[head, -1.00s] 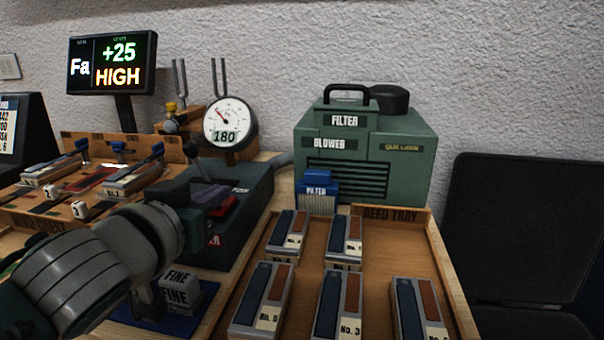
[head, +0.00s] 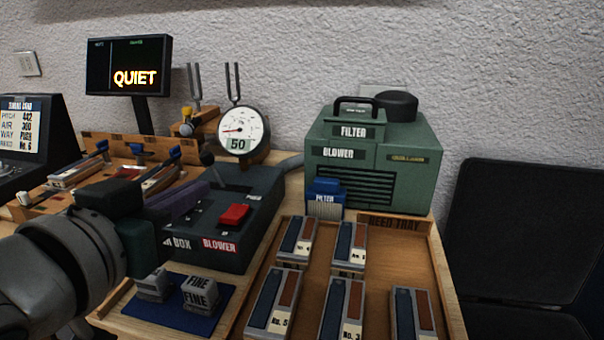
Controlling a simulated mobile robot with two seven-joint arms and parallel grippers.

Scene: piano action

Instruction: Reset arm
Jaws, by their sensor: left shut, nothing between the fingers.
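My left gripper (head: 196,196) reaches in from the left, shut and empty, its purple-grey fingers over the left part of the dark test box (head: 262,190). The box carries a red button (head: 234,215) and a BLOWER label on its front. A dark lever knob (head: 207,158) shows just behind the fingers; its lower part is hidden. I cannot tell whether the fingers touch the box. The display (head: 130,66) reads QUIET and the round gauge (head: 238,128) reads 50. My right gripper is not in view.
A reed tray (head: 376,285) with several reed blocks lies at the right front. Grey FINE blocks sit on a blue mat (head: 190,315). A wooden rack (head: 110,143) stands at the left.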

